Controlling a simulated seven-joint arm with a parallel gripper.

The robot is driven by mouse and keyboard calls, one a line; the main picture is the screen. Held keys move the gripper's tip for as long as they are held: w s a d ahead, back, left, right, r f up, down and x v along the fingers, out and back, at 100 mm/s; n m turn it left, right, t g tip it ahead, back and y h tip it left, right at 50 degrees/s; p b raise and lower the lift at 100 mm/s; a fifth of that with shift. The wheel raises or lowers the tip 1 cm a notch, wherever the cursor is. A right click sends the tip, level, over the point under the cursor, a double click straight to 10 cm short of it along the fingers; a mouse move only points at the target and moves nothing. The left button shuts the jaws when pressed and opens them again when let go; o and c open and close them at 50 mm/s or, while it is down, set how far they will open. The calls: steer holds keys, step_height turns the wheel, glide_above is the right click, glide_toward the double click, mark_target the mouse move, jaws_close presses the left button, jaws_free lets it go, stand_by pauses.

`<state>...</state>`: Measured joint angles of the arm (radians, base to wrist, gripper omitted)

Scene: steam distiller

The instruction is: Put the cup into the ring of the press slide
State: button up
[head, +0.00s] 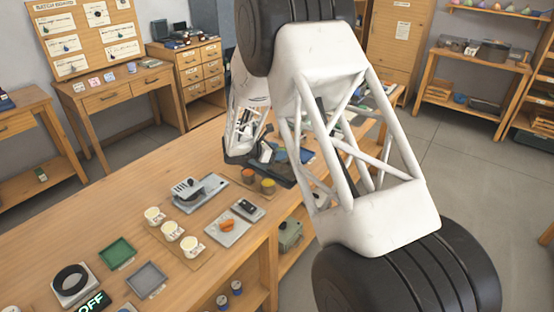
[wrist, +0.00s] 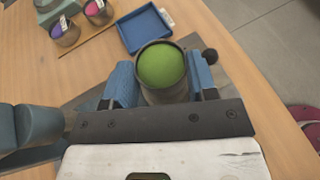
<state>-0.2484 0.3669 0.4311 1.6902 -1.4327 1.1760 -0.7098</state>
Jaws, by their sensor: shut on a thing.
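In the wrist view, a dark metal cup (wrist: 163,71) filled with green stuff sits between the two blue finger pads of my gripper (wrist: 164,84). The gripper is shut on the cup, which shows from above with its rim clear. A grey plate (wrist: 232,88) lies below and around the cup, with a dark round knob (wrist: 210,56) just right of it. I cannot tell whether this is the press slide; no ring shows clearly, and the cup and gripper hide what is underneath. In the head view my arm covers much of this area.
The table's right edge is close. In the head view, cream-topped cups (head: 171,230) and small devices occupy the near table.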

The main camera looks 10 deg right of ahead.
steer(key=shift+f, duration=1.75)
steer(key=o, duration=1)
steer(key=shift+f, duration=0.1)
steer(key=shift+c, duration=0.2)
steer(key=v, duration=1.2)
steer(key=shift+r, duration=0.25)
